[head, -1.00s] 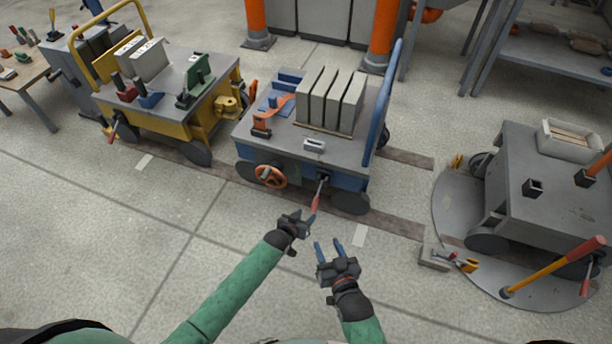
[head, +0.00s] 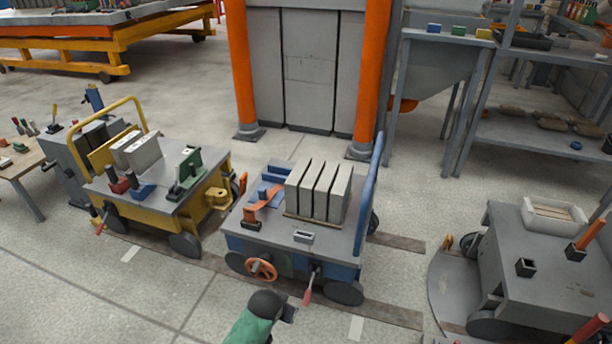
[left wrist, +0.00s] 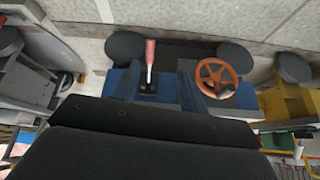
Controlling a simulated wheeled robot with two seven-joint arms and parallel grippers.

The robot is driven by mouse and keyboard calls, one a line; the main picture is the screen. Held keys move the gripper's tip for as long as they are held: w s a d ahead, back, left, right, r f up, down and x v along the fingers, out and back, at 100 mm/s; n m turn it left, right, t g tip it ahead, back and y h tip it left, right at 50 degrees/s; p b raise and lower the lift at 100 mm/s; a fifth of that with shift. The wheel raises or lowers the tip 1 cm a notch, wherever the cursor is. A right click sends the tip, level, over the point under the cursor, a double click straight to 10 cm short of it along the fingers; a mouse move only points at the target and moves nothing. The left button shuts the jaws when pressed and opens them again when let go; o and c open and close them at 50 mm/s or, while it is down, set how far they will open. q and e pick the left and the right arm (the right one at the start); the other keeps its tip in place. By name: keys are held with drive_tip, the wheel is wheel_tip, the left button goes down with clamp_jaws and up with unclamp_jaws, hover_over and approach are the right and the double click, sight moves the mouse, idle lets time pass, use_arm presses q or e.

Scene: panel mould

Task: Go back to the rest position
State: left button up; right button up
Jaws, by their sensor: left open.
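My left gripper (head: 288,313) shows at the bottom of the head view, in front of the blue cart (head: 344,255). Its fingers show in the left wrist view (left wrist: 157,85), spread apart with nothing held. The lever also shows in the left wrist view (left wrist: 150,54), seen between the fingers. The orange handwheel (head: 262,270) is left of the lever. My right gripper is out of view.
The blue cart carries several upright grey panels (head: 312,190). A yellow cart (head: 200,200) stands to its left, and a grey cart (head: 550,262) on a round floor plate to its right. Orange posts (head: 371,80) stand behind. The floor at front left (head: 90,290) is clear.

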use_arm(q)
drive_tip(key=s+a+r+n+g+p, duration=0.1)
drive_tip(key=s+a+r+p, duration=0.45)
drive_tip(key=s+r, duration=0.75)
drive_tip(key=s+a+r+n+g+p, duration=0.1)
drive_tip(key=s+a+r+p, duration=0.1)
drive_tip(key=s+r+p, duration=1.05)
drive_tip(key=shift+n+g, duration=0.4)
drive_tip(key=shift+g, duration=0.2)
drive_tip(key=s+r, duration=0.3)
drive_tip(key=r, duration=0.1)
drive_tip(key=shift+s+d+p, duration=0.2)
drive_tip(key=shift+s+p, duration=0.15)
drive_tip(key=shift+p, duration=0.05)
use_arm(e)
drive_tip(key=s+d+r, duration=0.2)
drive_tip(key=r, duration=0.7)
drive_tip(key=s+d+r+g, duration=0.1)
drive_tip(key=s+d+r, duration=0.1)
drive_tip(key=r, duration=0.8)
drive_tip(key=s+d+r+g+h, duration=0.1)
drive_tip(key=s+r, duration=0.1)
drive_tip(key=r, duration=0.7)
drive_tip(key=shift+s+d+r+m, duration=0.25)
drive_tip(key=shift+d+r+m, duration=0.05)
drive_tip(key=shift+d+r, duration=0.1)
